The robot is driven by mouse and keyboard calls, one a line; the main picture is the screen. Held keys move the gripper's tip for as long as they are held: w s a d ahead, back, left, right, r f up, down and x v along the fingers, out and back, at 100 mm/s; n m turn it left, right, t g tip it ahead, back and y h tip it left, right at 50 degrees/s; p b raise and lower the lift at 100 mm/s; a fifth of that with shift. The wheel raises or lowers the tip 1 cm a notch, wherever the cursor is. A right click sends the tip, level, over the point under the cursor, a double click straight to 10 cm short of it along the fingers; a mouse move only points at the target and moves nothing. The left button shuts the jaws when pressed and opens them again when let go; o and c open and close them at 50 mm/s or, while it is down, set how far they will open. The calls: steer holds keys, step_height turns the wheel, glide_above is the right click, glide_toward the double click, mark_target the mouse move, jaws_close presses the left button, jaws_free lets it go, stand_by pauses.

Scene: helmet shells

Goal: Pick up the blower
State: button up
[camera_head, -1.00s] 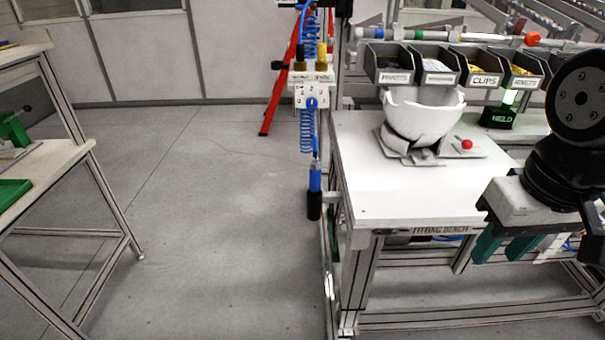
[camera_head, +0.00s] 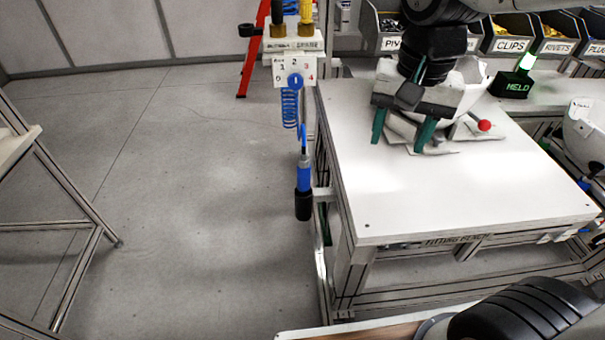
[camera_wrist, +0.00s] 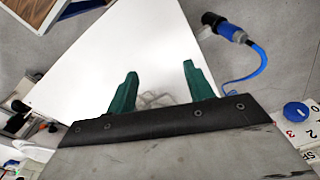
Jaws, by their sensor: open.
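The blower (camera_head: 304,186) has a blue body and a black lower end. It hangs upright at the left edge of the bench, below a coiled blue hose (camera_head: 291,108). In the wrist view the blower (camera_wrist: 228,30) lies at the upper right, with its blue hose curving down beside it. My gripper (camera_head: 400,138) is open, its two green fingers pointing down above the bench, to the right of the blower and apart from it. In the wrist view my gripper's fingers (camera_wrist: 157,80) are spread with nothing between them.
The white fitting bench (camera_head: 430,200) is mostly bare at the front. A white helmet shell (camera_head: 470,85) on a stand with a red knob (camera_head: 484,125) is partly behind my gripper. Bins (camera_head: 510,38) line the back. A numbered panel (camera_head: 294,70) is above the blower.

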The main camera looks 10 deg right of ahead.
mark_target(304, 169)
steer(key=w+a+f+m, duration=0.1)
steer(key=w+a+f, duration=0.1)
steer(key=w+a, duration=0.1)
steer(key=w+a+f+m, duration=0.2)
steer(key=w+a, duration=0.1)
steer(key=a, duration=0.2)
steer(key=w+a+f+m, duration=0.1)
steer(key=w+a+f, duration=0.1)
steer(key=a, duration=0.2)
steer(key=shift+w+a+m+g, duration=0.25)
steer(key=shift+w+m+g, duration=0.05)
steer(key=shift+w, duration=0.1)
steer(key=shift+a+f, duration=0.3)
steer(key=shift+f, duration=0.3)
steer(key=f, duration=0.7)
steer(key=shift+s+a, duration=0.2)
steer(key=shift+a, duration=0.2)
steer(key=c, duration=0.8)
